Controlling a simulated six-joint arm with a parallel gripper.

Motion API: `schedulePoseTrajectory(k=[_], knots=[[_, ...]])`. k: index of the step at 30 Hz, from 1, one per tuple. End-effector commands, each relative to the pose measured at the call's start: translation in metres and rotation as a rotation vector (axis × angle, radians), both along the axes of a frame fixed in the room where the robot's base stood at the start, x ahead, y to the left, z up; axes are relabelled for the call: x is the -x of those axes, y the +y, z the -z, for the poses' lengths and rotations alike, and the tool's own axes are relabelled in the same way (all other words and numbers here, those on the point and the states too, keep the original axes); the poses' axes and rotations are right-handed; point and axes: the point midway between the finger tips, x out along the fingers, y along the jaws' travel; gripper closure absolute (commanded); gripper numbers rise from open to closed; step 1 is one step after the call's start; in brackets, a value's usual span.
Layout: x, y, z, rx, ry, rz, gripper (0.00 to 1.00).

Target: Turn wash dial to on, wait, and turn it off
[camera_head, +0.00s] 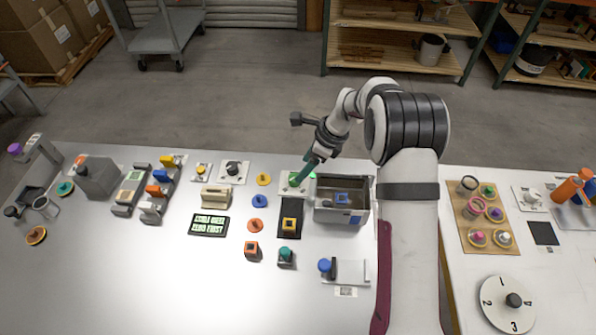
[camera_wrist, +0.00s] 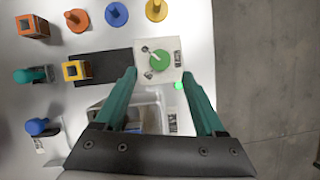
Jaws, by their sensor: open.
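The green round dial (camera_wrist: 159,60) sits on a white square plate (camera_wrist: 174,45) and has a pale pointer bar on top. In the wrist view the bar slants toward the upper left. A bright green light (camera_wrist: 178,86) glows at the plate's lower right corner. In the head view the white plate (camera_head: 285,187) is partly hidden behind my gripper (camera_head: 298,182). My gripper is open; in the wrist view its teal fingers (camera_wrist: 160,75) stand apart on the left and right of the plate, with the dial between and just beyond their tips. No contact with the dial shows.
A grey basin (camera_head: 340,216) with a blue block inside stands right beside the plate. A black mat (camera_head: 282,222) bearing a yellow block lies in front. Several coloured knobs and blocks stand to the left. A small plate with a black knob (camera_head: 233,169) is farther left.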

Motion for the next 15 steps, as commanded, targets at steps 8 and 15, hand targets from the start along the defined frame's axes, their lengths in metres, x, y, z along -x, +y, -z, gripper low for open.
schedulePoseTrajectory(k=[8, 15], knots=[[-0.004, 0.019, 0.047, -0.001, -0.001, -0.001, 0.28], [-0.004, 0.022, 0.053, 0.000, -0.001, -0.001, 0.28]])
